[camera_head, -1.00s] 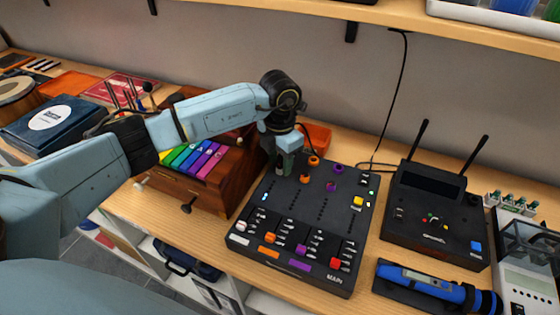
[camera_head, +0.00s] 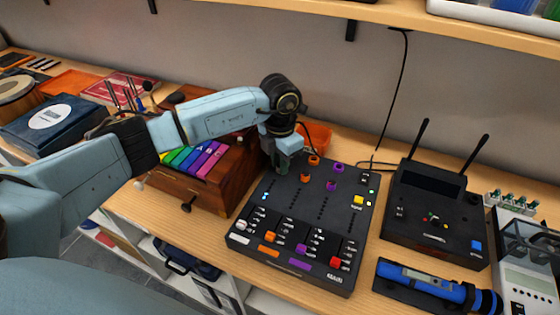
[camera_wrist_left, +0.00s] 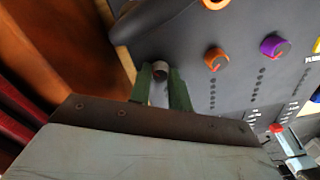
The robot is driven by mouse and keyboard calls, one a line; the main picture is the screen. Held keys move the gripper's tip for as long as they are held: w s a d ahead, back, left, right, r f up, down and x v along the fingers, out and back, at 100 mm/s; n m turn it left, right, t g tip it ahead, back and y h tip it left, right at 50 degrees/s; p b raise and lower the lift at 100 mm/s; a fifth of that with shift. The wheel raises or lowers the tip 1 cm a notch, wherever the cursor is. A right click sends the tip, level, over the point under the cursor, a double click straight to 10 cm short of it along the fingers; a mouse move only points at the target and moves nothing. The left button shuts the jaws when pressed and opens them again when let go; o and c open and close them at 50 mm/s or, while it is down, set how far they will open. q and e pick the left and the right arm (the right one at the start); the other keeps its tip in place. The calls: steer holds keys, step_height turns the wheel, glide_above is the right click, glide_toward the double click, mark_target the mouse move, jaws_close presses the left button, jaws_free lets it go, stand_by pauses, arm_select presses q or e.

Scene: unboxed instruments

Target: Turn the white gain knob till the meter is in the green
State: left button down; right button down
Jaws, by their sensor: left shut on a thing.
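The black mixer (camera_head: 262,220) lies on the wooden bench with coloured knobs and faders. My left gripper (camera_head: 281,170) reaches down over its back left corner and hides the knob there in the head view. In the left wrist view, my gripper's green fingers (camera_wrist_left: 160,88) are shut on the white gain knob (camera_wrist_left: 160,68), one finger on each side. Small lit dots, bluish-white, show on the mixer's left part below the gripper. I cannot tell which is the knob's meter, or whether it is in the green.
Orange (camera_head: 306,177) and purple (camera_head: 332,186) knobs stand right of the gripper. A wooden box with coloured keys (camera_head: 196,160) stands close on the left. A black receiver with two antennas (camera_head: 432,215) and a blue flashlight-like tool (camera_head: 425,284) lie to the right.

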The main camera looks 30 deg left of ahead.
arm_select(q)
steer(key=m+b, duration=0.3)
steer(key=m, duration=0.1)
steer(key=shift+w+m, duration=0.1)
steer(key=shift+m, duration=0.2)
steer(key=shift+m+b, duration=1.05)
steer(key=shift+m, duration=0.95)
steer(key=shift+r, duration=0.1)
steer(key=c, duration=1.3)
jaws_free()
step_height(320, 180, up, 13)
steer(key=shift+r, duration=0.15)
